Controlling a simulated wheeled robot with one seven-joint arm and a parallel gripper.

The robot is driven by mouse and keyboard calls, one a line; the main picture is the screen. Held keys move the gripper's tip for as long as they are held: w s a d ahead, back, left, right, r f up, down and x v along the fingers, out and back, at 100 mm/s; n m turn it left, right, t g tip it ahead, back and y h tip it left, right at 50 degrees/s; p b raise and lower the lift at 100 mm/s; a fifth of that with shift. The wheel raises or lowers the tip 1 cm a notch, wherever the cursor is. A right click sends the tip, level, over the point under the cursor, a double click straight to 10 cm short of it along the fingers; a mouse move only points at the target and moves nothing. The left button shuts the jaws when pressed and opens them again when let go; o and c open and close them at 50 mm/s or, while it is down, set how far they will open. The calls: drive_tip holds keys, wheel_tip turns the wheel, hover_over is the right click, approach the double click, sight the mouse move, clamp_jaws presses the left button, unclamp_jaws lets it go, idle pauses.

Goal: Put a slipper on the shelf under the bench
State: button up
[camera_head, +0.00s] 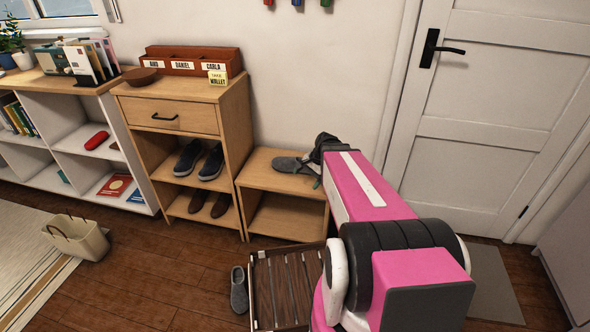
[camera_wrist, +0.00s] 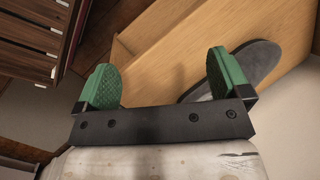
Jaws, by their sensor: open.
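A grey slipper (camera_head: 288,164) lies on top of the low wooden bench (camera_head: 255,178). A matching slipper (camera_head: 239,291) lies on the floor in front. The shelf under the bench (camera_head: 283,222) looks empty where it shows. My gripper (camera_head: 317,170) is above the right part of the bench top, by the end of the slipper. In the wrist view, my gripper (camera_wrist: 165,80) is open with nothing between its green fingers. The slipper (camera_wrist: 258,62) lies beyond and partly behind the right finger, which hides some of it. I cannot tell whether they touch.
A dark slatted wooden crate (camera_head: 287,290) stands on the floor before the bench. A cabinet (camera_head: 185,110) with shoes on its shelves stands left of it. A basket (camera_head: 77,237) is at the left. The floor between basket and floor slipper is clear. A door (camera_head: 480,120) is at right.

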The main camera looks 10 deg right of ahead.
drive_tip(key=w+d+m+t+y, duration=0.2)
drive_tip(key=w+d+m+y, duration=0.2)
drive_tip(key=w+m, duration=0.45)
drive_tip(key=m+t+y, duration=0.2)
drive_tip(key=m, duration=0.3)
approach(298, 159)
drive_tip(key=a, duration=0.2)
drive_tip(key=a+f, duration=0.1)
drive_tip(key=a, duration=0.1)
drive_tip(key=shift+s+a, duration=0.1)
drive_tip(key=shift+s, duration=0.1)
drive_tip(key=shift+f+x, duration=0.2)
drive_tip(key=shift+x, duration=2.55)
drive_tip(key=shift+d, duration=0.25)
drive_tip(key=c, duration=1.1)
